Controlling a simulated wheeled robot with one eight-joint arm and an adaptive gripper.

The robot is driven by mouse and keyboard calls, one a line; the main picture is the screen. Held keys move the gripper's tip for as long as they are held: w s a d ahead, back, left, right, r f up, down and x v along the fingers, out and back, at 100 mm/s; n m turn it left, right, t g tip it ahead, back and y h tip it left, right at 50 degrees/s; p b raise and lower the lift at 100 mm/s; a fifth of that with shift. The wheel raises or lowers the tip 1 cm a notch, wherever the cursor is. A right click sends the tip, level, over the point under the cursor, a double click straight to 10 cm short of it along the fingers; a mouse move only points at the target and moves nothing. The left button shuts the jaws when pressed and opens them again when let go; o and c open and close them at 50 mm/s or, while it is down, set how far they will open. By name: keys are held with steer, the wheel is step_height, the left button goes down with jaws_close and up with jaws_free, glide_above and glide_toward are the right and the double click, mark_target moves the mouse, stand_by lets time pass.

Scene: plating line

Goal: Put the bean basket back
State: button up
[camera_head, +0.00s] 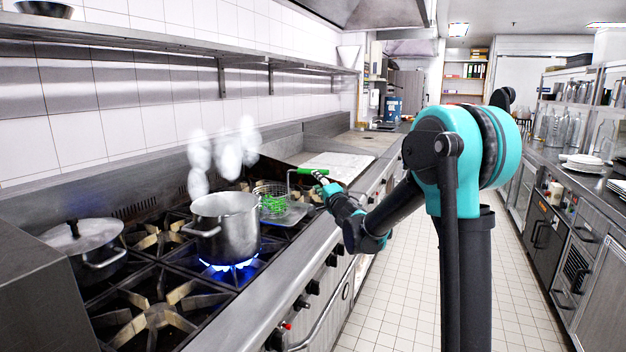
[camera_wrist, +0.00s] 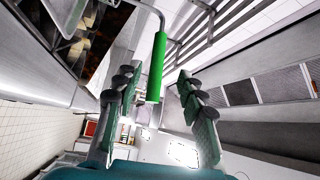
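The wire bean basket (camera_head: 271,190) holds green beans and stands on a flat metal tray (camera_head: 291,215), right of the steel pot (camera_head: 226,228). Its bent handle rises to a green grip (camera_head: 312,172). The pot sits over a lit blue flame, and white steam rises above it. My gripper (camera_head: 324,183) is at the grip end of the handle. In the wrist view my gripper (camera_wrist: 156,78) has its fingers spread, with the green grip (camera_wrist: 157,66) between them and visible gaps on both sides. The basket's underside is hidden.
A lidded pot (camera_head: 84,246) stands on the left of the stove, with empty burners (camera_head: 155,312) around it. A white board (camera_head: 338,165) lies beyond the basket. A shelf (camera_head: 180,53) runs along the wall above. The tiled aisle (camera_head: 398,290) is clear.

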steer(key=shift+s+d+f, duration=0.1)
steer(key=shift+s+d, duration=0.1)
steer(key=shift+s, duration=0.25)
steer(key=s+d+f+h, duration=0.2)
steer(key=d+h, duration=0.1)
steer(key=d, duration=0.4)
steer(key=s+d+f+h, duration=0.2)
steer(key=s+d+h, duration=0.15)
steer(key=d, duration=0.35)
steer(key=s+d+f+n+g+h, duration=0.2)
steer(key=s+d+f+g+h, duration=0.2)
steer(key=s+d+f, duration=0.55)
steer(key=s+f+n+g+y, duration=0.1)
steer(key=s+f+n+g, duration=0.3)
steer(key=s, duration=1)
steer(key=s+d+f+n+g+y, duration=0.1)
steer(key=s+f+n+g, duration=0.4)
steer(key=s+f, duration=0.6)
steer(key=s, duration=0.2)
steer(key=shift+s+d+f, duration=0.15)
steer(key=shift+s+f, duration=0.05)
steer(key=shift+s, duration=0.15)
